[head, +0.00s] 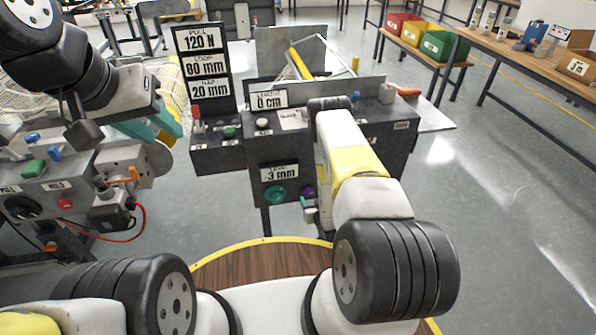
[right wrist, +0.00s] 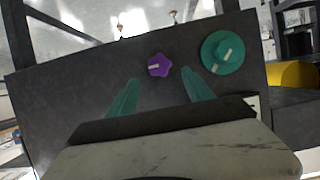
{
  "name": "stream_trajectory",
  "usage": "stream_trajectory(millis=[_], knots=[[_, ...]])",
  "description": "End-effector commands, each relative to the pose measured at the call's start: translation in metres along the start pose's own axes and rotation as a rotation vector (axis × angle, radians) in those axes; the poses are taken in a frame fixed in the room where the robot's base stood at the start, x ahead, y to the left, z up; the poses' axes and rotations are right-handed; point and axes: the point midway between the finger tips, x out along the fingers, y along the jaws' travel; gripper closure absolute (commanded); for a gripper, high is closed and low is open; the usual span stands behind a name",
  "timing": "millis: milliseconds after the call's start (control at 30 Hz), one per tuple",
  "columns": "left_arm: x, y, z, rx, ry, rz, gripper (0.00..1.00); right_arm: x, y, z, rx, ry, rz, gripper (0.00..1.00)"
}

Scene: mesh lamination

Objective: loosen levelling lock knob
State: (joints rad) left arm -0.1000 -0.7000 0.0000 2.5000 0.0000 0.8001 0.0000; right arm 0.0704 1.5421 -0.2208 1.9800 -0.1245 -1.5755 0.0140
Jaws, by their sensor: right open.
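A small purple star-shaped knob (head: 308,192) with a pale mark sits on the dark machine front, right of the larger round teal knob (head: 275,194) under the "LEVEL .3 mm" label. In the right wrist view the purple knob (right wrist: 159,65) lies just past and between the tips of my open right gripper (right wrist: 160,75), with no visible contact. The teal knob (right wrist: 223,52) is outside the right finger. In the head view my forearm hides most of the right gripper (head: 307,205). My left gripper (head: 168,136) is empty, its teal fingers apart, at the left.
A control box (head: 80,185) with coloured knobs and a red cable stands at the left. The dark machine (head: 385,145) carries buttons and a "0 cm" label. Crates (head: 437,46) sit on a bench at the back right. The floor at right is clear.

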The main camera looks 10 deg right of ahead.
Motion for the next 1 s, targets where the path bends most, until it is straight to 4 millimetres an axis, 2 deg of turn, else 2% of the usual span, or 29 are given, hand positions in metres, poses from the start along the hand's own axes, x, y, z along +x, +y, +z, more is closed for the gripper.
stream_trajectory(millis=[200,400,767,1000], knots=[[0.0,0.0,0.0,0.0,0.0,0.0,0.64,0.037,0.0,-0.002,-0.001,0.003,0.0,0.4],[0.0,0.0,0.0,0.0,0.0,0.0,0.64,0.06,0.0,-0.001,0.0,0.001,0.0,0.4],[0.0,0.0,0.0,0.0,0.0,0.0,0.64,0.067,0.0,-0.001,0.0,0.0,0.0,0.4],[0.0,0.0,0.0,0.0,0.0,0.0,0.64,0.067,0.0,-0.001,0.0,-0.001,0.0,0.87]])
